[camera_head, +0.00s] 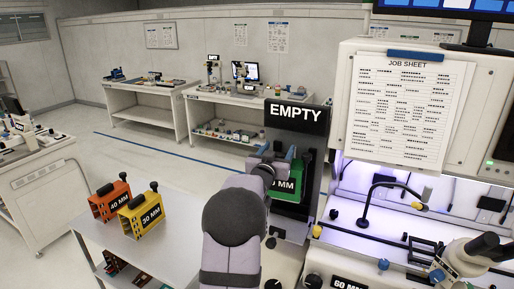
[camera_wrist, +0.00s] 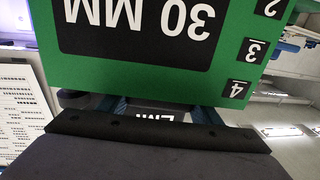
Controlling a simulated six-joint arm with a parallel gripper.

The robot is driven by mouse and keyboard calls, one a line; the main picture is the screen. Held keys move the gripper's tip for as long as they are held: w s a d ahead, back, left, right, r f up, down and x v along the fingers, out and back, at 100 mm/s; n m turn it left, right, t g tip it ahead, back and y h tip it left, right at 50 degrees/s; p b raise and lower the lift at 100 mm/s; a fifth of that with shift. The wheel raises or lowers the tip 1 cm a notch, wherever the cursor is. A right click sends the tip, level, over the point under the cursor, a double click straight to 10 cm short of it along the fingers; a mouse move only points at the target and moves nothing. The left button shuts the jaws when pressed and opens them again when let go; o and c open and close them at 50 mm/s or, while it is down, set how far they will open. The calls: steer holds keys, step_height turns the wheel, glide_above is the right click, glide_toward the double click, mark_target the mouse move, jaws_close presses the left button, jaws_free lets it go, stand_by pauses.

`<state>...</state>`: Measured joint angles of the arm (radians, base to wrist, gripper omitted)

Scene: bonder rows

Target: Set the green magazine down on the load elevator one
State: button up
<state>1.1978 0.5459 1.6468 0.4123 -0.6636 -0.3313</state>
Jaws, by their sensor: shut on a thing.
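The green magazine (camera_head: 288,187) has a black label ending in "MM" and is in front of the elevator bay under a black "EMPTY" sign (camera_head: 296,116). In the wrist view the magazine (camera_wrist: 235,45) fills the top, with "30 MM" upside down and numbered slot marks at its right edge. My gripper (camera_head: 281,165) is shut on the upper part of the magazine. My arm hides its left side. The load elevator (camera_head: 318,170) shows as a grey upright and a dark lower part. I cannot tell whether the magazine touches its platform.
An orange "40 MM" magazine (camera_head: 111,200) and a yellow "30 MM" magazine (camera_head: 141,212) stand on a white cart (camera_head: 175,255) at left. The bonder (camera_head: 400,215) with its lit work area, gooseneck lamp and microscope stands close at right.

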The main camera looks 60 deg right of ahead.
steer(key=s+f, duration=0.1)
steer(key=s+f+m+g, duration=0.1)
steer(key=f, duration=0.1)
steer(key=s+d+f+g, duration=0.1)
steer(key=f, duration=0.1)
steer(key=shift+b, duration=0.35)
steer(key=shift+f+b, duration=2.1)
steer(key=shift+f, duration=0.25)
steer(key=shift+a+f+b, duration=0.1)
steer(key=shift+f+b, duration=0.05)
steer(key=shift+b, duration=0.2)
steer(key=shift+f+b, duration=1.05)
steer(key=shift+f, duration=0.15)
steer(key=shift+f+b, duration=0.8)
steer(key=shift+f, duration=0.1)
stand_by(0.4)
